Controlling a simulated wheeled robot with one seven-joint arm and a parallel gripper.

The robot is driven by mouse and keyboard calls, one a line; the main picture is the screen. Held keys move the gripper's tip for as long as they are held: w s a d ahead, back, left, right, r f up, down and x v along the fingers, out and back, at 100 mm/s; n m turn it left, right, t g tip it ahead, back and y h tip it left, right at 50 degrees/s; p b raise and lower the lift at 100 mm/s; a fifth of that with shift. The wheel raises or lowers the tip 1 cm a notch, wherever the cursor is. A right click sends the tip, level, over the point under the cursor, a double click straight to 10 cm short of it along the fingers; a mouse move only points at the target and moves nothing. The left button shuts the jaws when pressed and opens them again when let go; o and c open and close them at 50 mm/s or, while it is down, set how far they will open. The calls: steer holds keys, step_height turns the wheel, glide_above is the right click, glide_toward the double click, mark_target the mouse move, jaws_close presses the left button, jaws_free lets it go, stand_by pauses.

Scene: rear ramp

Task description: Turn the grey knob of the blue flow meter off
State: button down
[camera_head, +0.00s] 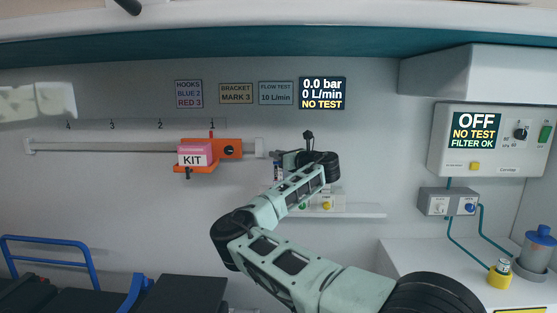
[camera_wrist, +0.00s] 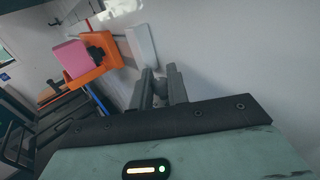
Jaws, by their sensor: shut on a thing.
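The blue flow meter (camera_head: 279,172) shows only as a narrow piece below my gripper, against the wall shelf; most of it is hidden by my arm. My gripper (camera_head: 277,154) is at the wall just right of the rail's end. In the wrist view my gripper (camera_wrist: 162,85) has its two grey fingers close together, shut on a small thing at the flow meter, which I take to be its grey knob. The knob itself is hardly visible between the fingers. The wall display (camera_head: 322,93) reads 0.0 bar, 0 L/min, NO TEST.
An orange bracket (camera_head: 228,149) with a pink KIT box (camera_head: 192,155) hangs on the rail (camera_head: 100,149) left of my gripper; both also show in the wrist view. A wall shelf (camera_head: 355,210) runs below my forearm. A suction unit (camera_head: 490,140) hangs on the right.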

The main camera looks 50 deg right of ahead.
steer(key=shift+f+n+y+b, duration=0.1)
steer(key=shift+n+y+b, duration=1.15)
steer(key=shift+y, duration=1.25)
stand_by(1.1)
steer(key=c, duration=1.4)
jaws_free()
steer(key=shift+n, duration=0.25)
step_height(320, 180, up, 10)
steer(key=shift+b, duration=1.15)
steer(key=shift+o, duration=0.2)
